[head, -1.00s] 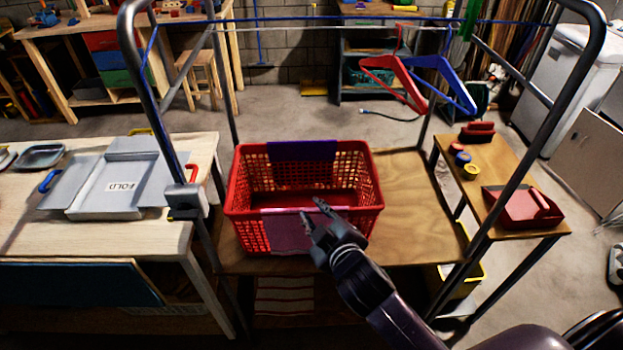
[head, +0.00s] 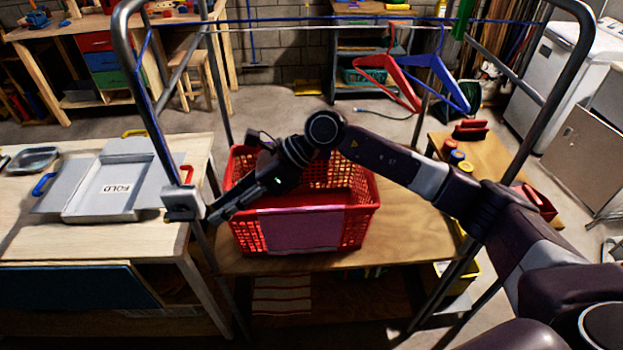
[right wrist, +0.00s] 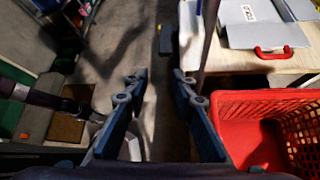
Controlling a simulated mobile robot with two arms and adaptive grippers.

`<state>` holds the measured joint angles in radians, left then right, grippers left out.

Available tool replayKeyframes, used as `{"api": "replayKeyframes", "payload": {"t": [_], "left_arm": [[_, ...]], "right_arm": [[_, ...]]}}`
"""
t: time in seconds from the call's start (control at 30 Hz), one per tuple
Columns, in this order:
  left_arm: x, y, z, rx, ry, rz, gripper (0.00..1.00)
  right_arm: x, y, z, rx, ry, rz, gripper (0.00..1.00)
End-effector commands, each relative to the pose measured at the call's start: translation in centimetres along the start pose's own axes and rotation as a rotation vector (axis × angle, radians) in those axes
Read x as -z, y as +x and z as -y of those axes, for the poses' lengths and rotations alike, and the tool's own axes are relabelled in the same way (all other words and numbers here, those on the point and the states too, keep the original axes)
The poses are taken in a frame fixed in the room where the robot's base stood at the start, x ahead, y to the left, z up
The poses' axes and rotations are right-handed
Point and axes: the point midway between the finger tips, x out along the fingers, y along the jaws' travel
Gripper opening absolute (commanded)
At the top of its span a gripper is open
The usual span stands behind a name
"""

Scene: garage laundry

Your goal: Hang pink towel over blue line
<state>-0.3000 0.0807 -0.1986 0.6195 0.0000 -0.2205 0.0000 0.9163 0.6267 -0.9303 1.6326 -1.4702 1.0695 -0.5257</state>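The pink towel (head: 303,230) hangs over the front rim of the red basket (head: 358,222), its lower part flat against the basket's outside. The blue line (head: 300,19) runs across the top of the metal rack, above and behind the basket; nothing pink is on it. My right gripper (head: 222,212) reaches across the basket from the right and points left and down, left of the towel and apart from it. In the right wrist view its two fingers (right wrist: 160,80) are spread with nothing between them. The basket (right wrist: 245,105) shows there at the right. My left gripper is not in view.
Red (head: 388,80) and blue (head: 440,75) hangers hang at the right of the rack. A grey folding board (head: 118,190) lies on the left table. A rack post with a grey clamp (head: 183,203) stands close to my right gripper. A small side table (head: 475,150) stands right.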

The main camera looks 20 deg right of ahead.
Motion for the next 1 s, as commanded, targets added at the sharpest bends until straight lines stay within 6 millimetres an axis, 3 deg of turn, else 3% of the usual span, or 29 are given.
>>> {"api": "replayKeyframes", "payload": {"t": [0.03,0.1,0.2,0.3,0.4,0.63,1.0], "left_arm": [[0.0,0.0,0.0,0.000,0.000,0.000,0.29],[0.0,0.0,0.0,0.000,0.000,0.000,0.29],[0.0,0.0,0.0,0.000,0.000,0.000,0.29],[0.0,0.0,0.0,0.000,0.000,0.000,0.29],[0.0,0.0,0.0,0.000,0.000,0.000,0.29],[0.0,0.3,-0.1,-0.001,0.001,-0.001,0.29],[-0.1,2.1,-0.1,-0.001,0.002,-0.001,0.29]], "right_arm": [[2.1,-1.9,2.2,0.046,-0.044,-0.121,0.24],[5.2,-4.6,4.6,0.091,-0.082,-0.283,0.24],[8.5,-8.5,7.0,0.139,-0.106,-0.465,0.24],[10.5,-11.6,8.5,0.170,-0.110,-0.585,0.24],[11.5,-13.4,9.2,0.186,-0.105,-0.648,0.24],[12.2,-13.5,9.4,0.188,-0.103,-0.669,0.24],[14.4,-10.7,10.1,0.187,-0.104,-0.667,0.24]]}}
